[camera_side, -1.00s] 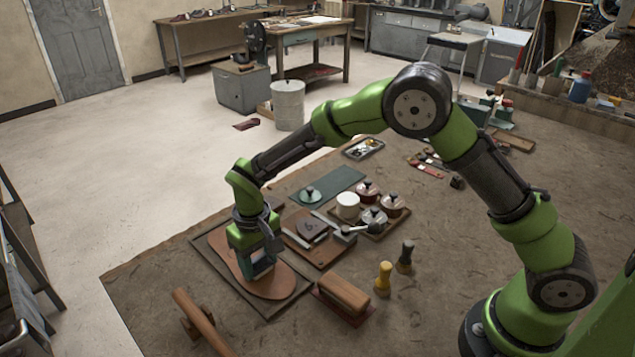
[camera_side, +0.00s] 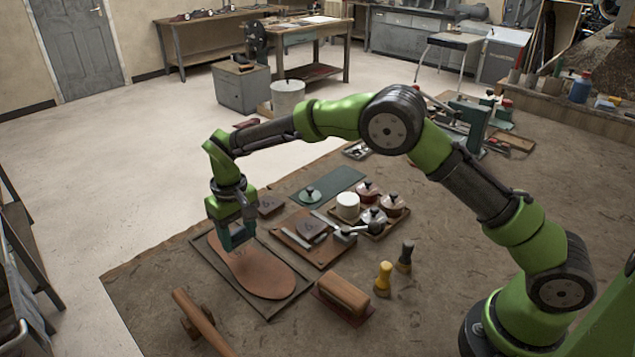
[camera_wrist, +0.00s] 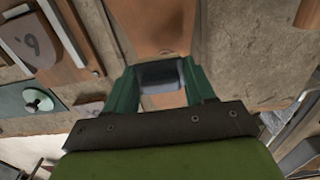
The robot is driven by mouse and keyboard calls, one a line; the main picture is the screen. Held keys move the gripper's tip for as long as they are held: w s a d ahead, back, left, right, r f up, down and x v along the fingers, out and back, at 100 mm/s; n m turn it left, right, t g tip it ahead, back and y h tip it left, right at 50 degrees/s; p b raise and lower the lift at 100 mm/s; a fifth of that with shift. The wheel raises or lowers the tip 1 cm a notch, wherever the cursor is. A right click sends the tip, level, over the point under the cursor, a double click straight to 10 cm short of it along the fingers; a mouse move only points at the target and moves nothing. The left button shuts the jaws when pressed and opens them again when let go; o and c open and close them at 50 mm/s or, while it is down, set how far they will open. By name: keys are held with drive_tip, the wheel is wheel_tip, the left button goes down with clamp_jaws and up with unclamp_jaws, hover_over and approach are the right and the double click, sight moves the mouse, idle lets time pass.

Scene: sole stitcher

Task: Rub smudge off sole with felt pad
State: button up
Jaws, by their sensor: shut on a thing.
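The brown leather sole (camera_side: 262,272) lies flat on a dark board (camera_side: 286,305), its long side running from back left to front right. My gripper (camera_side: 236,238) is over the sole's back-left end, pointing down. In the wrist view my gripper (camera_wrist: 160,85) is shut on a small grey block, which looks like the felt pad (camera_wrist: 160,74). The sole (camera_wrist: 150,22) shows beyond the pad. A darker patch lies on the sole just past the pad; I cannot tell smudge from shadow. Whether the pad touches the sole is unclear.
Right of the sole are a leather-topped tray with tools (camera_side: 312,243), a tray of lidded pots (camera_side: 385,222) and a green mat (camera_side: 330,182).

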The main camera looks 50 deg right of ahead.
drive_tip(key=shift+r, duration=2.55)
